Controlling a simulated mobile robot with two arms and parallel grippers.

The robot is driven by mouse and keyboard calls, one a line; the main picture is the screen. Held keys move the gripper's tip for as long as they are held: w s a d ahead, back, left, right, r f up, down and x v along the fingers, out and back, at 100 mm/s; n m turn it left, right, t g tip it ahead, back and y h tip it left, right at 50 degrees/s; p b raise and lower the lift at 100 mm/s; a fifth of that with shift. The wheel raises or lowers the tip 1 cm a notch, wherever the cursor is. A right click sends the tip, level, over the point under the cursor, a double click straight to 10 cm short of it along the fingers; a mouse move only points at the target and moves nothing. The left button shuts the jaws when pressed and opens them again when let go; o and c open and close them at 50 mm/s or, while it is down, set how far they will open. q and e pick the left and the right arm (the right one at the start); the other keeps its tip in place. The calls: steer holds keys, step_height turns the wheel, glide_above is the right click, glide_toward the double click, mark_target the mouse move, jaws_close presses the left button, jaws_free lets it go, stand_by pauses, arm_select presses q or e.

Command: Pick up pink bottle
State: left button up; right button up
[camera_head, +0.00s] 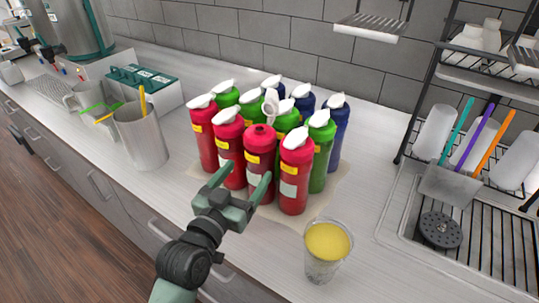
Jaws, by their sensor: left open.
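Several pink-red bottles stand upright on the counter in a tight group. The front one (296,172) has a white cap. The bottle to its left (260,158) shows a red top with no white cap on it. Two more, a middle one (230,148) and a far-left one (203,135), have white caps. My left gripper (244,172) is open at the front of the group. Its fingers point toward the bottle with the red top and cover part of the lower bottles. I cannot tell whether they touch. My right gripper is not in view.
Green bottles (320,150) and blue bottles (340,130) stand close behind the pink ones. A cup with yellow contents (327,243) stands near the front edge. A metal jug (140,138) is at left; a sink rack (505,245) is at right.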

mark_target(253, 161)
arm_select(q)
steer(key=shift+w+d+r, duration=0.15)
steer(key=shift+w+r, duration=0.1)
steer(key=shift+r, duration=0.05)
steer(key=shift+w+d+r+p, duration=0.15)
steer(key=shift+w+d+p, duration=0.15)
steer(key=shift+w+p, duration=0.15)
steer(key=shift+w+d+r+p, duration=0.15)
steer(key=shift+w+d+p, duration=0.1)
steer(key=shift+w+p, duration=0.2)
steer(key=x, duration=0.2)
steer(key=shift+w+d+f+p, duration=0.1)
steer(key=shift+w+d+p, duration=0.05)
steer(key=shift+w+p, duration=0.2)
steer(key=shift+w+d+f, duration=0.1)
steer(key=shift+w+d, duration=0.1)
steer(key=shift+w, duration=0.25)
steer(key=shift+f, duration=0.1)
steer(key=shift+c, duration=1.2)
jaws_close()
steer(key=shift+r, duration=0.25)
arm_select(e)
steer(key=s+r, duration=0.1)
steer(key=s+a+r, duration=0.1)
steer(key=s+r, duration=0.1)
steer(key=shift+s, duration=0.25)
